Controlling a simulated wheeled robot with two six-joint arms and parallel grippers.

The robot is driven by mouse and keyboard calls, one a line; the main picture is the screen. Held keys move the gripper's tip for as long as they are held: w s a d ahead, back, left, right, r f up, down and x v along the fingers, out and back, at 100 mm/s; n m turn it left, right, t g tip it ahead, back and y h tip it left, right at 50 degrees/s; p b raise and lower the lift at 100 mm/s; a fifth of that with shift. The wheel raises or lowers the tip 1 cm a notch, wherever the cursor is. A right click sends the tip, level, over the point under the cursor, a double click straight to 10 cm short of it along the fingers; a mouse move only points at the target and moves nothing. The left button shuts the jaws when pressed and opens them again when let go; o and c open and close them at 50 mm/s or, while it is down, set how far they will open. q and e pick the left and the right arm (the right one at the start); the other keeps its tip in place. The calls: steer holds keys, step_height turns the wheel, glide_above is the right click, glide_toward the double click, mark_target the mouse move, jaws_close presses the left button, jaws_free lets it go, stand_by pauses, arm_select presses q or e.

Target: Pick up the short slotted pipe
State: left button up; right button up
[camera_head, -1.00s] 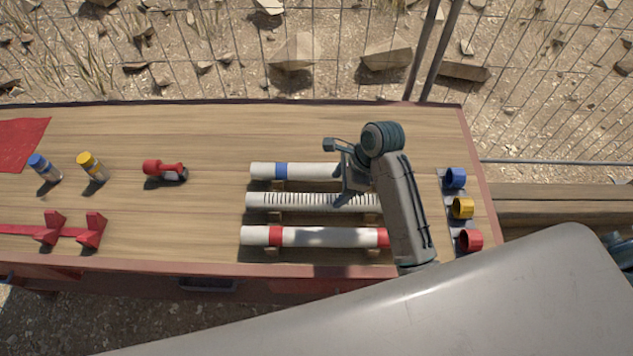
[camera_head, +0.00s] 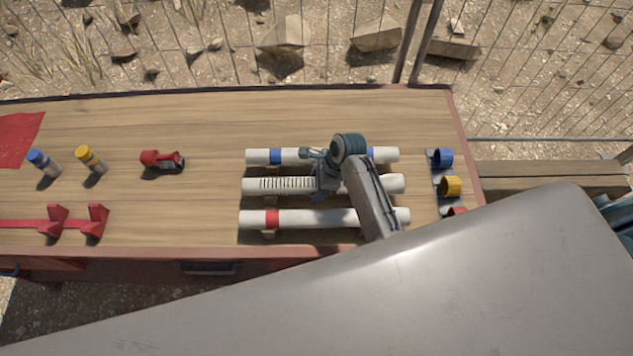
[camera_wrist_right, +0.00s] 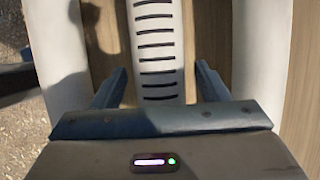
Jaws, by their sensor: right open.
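The short slotted pipe (camera_head: 280,185) is white with a row of dark slots. It lies between two other white pipes, the blue-banded pipe (camera_head: 263,156) behind it and the red-banded pipe (camera_head: 320,219) in front. My right gripper (camera_head: 322,172) is over the slotted pipe's middle and hides part of it. In the right wrist view, the slotted pipe (camera_wrist_right: 156,45) runs between the two spread fingers of the right gripper (camera_wrist_right: 160,82). The fingers are open, with a gap on each side of the pipe. My left gripper is not in view.
The neighbouring pipes lie close on both sides. Blue (camera_head: 442,158), yellow (camera_head: 451,186) and red rings stand at the right end of the table. Two capped bottles (camera_head: 92,160), a red tool (camera_head: 162,160) and red brackets (camera_head: 75,221) are at left. The table's back is clear.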

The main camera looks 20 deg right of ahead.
steer(key=shift+f, duration=0.15)
steer(key=shift+c, duration=0.2)
steer(key=c, duration=1.1)
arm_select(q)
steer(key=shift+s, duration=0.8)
arm_select(e)
steer(key=shift+c, duration=0.7)
